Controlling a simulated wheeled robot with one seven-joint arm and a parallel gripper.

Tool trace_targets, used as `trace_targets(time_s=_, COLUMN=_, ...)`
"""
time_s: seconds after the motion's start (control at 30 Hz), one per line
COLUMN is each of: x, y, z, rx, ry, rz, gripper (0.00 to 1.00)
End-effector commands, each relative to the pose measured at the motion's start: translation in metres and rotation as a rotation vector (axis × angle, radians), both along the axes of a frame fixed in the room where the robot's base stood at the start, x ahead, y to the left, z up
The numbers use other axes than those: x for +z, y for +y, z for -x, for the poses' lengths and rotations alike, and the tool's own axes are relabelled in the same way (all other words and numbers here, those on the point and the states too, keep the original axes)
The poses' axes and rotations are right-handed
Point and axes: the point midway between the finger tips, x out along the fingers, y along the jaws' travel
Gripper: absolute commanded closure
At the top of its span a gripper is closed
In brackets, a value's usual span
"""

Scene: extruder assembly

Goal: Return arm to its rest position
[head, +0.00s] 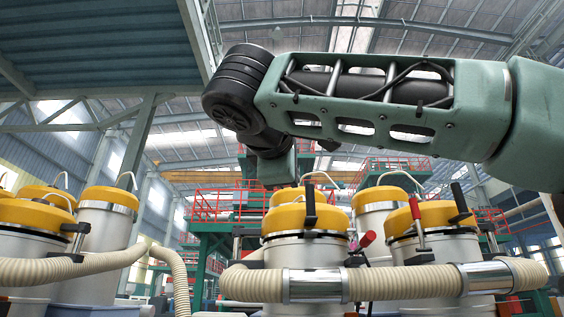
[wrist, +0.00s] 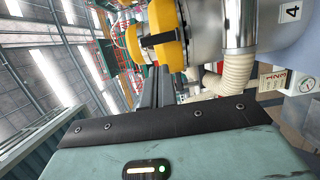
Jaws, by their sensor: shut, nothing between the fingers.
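My green arm reaches across the upper right of the head view, with its black joint at the left end bending down and away. My gripper shows in the wrist view as two dark grey fingers (wrist: 158,84) side by side beyond the black-edged green housing. They are shut with nothing held. In the head view the fingers are hidden or too small to make out behind the canisters and arm. A yellow-lidded canister (head: 304,220) stands below the arm in the head view. In the wrist view a yellow lid (wrist: 166,35) lies beyond the fingers, apparently apart from them.
More yellow-lidded canisters stand at right (head: 435,216) and left (head: 108,198). A ribbed cream hose (head: 395,283) with metal sleeves crosses the front. Red-railed platforms (head: 225,205) are behind. Open space lies above the lids.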

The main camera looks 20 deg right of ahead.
Motion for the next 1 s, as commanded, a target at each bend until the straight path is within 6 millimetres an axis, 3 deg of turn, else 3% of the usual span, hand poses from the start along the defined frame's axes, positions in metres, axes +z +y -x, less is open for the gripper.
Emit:
trace_targets(time_s=0.1, x=0.0, y=0.017, z=0.018, rx=0.004, ry=0.0, rz=0.0, gripper=1.0)
trace_targets(time_s=0.3, x=0.0, y=0.032, z=0.036, rx=0.002, ry=0.0, rz=0.0, gripper=1.0)
trace_targets(time_s=0.73, x=-0.007, y=0.039, z=0.037, rx=0.014, ry=0.017, rz=0.005, gripper=1.0)
trace_targets(time_s=0.87, x=-0.048, y=0.057, z=0.017, rx=0.09, ry=0.117, rz=0.014, gripper=1.0)
trace_targets(time_s=0.97, x=-0.107, y=0.076, z=-0.001, rx=0.179, ry=0.255, rz=0.002, gripper=1.0)
trace_targets(time_s=1.0, x=-0.136, y=0.083, z=-0.007, rx=0.215, ry=0.318, rz=-0.012, gripper=1.0)
